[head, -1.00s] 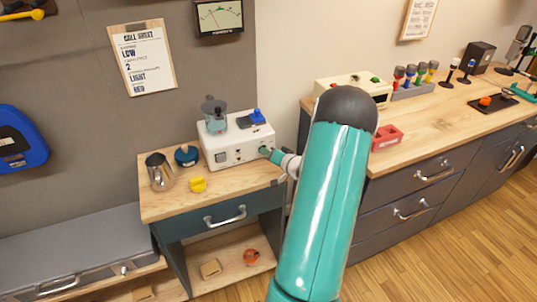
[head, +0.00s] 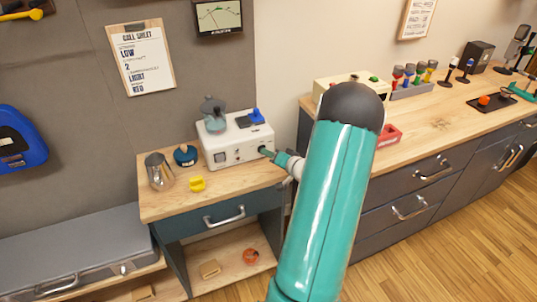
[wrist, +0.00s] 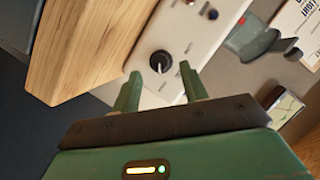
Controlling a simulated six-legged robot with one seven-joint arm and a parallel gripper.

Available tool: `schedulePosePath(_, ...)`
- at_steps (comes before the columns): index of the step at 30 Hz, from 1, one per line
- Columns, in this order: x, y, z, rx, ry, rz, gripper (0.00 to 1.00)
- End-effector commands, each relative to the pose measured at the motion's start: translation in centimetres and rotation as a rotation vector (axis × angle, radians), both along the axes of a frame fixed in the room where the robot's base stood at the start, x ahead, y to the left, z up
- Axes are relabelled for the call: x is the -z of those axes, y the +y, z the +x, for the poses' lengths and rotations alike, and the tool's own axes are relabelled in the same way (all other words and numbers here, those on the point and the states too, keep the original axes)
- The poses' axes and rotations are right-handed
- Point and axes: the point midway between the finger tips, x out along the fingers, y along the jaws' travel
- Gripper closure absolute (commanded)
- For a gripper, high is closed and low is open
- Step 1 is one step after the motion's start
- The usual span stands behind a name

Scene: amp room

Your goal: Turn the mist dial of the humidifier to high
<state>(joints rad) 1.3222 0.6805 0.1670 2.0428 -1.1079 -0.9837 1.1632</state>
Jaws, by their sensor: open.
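The humidifier (head: 237,147) is a white box with a grey-blue tank (head: 213,115) on top, standing on the small wooden-topped cabinet. In the wrist view its front panel (wrist: 195,45) runs diagonally, with a round black dial (wrist: 160,61) bearing a white pointer mark directed toward the bottom of the picture. My gripper (wrist: 160,90) is open. Its two green fingers stand apart, pointing at the panel, with the dial just beyond and between their tips; no contact is visible. In the head view my gripper (head: 266,153) is at the right end of the front panel, and the dial is hidden.
On the cabinet top (head: 225,187) are a metal pitcher (head: 160,172), a dark blue round item (head: 185,155) and a yellow item (head: 197,184). A blue knob-like part (head: 255,116) sits on the humidifier's top right. A longer counter (head: 430,120) stands to the right.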

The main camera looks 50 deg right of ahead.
Motion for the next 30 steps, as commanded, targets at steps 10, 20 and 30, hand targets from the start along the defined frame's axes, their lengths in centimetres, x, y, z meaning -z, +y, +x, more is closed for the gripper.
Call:
schedulePosePath(10,-2.2,1.7,-7.3,0.004,0.001,-0.002,0.56)
schedulePosePath(20,-3.0,2.6,-10.3,0.002,0.0,0.001,0.56)
schedulePosePath(30,-3.0,2.6,-10.3,0.001,-0.001,0.0,0.56)
